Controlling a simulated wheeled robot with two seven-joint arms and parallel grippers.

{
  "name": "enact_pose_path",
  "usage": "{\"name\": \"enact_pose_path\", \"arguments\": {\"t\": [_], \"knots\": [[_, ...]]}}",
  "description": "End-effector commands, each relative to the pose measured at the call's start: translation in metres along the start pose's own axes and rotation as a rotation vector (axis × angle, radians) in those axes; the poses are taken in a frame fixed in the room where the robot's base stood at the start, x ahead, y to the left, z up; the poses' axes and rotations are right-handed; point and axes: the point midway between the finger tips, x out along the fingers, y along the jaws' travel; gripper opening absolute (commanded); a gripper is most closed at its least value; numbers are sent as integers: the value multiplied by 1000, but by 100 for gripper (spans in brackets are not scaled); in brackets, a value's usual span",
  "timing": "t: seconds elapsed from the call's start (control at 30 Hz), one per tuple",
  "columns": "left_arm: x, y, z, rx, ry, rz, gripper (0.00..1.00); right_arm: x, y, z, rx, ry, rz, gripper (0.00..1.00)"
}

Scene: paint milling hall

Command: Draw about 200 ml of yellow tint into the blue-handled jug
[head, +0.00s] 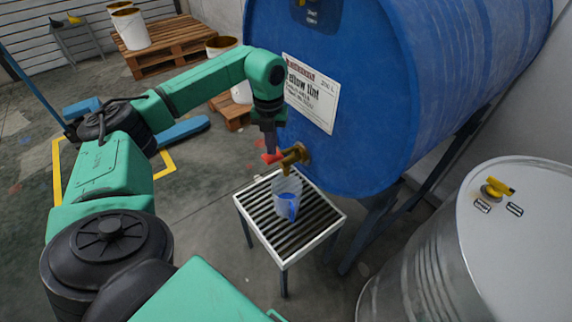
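A blue drum (375,85) labelled yellow tint lies on its side on a stand. Its brass tap (294,155) has a red lever (271,158). The clear jug (286,187) with a blue handle (292,208) stands upright on the slatted stand (255,215), below the tap. I see no yellow in the jug, but its inside is hard to make out. My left gripper (268,146) points down at the red lever, touching it or very near. Its fingers are too small and dark to tell open from shut. My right gripper is out of view.
A pale metal drum (530,225) with a yellow tap fitting (497,188) stands at the right. Wooden pallets (165,50) with white buckets (130,30) and a blue pallet jack (180,132) are behind my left arm. Floor left of the slatted stand is clear.

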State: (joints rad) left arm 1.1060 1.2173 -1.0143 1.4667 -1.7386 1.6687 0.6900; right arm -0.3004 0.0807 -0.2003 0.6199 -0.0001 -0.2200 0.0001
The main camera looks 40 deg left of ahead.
Motion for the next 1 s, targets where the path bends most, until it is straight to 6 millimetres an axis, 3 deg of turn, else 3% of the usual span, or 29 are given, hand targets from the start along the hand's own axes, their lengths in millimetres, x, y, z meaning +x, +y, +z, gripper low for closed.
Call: {"name": "enact_pose_path", "arguments": {"t": [0.67,1.0], "knots": [[37,0,0,0,0,1,0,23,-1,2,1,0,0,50],[35,0,0,0,0,1,0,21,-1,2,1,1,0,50]]}}
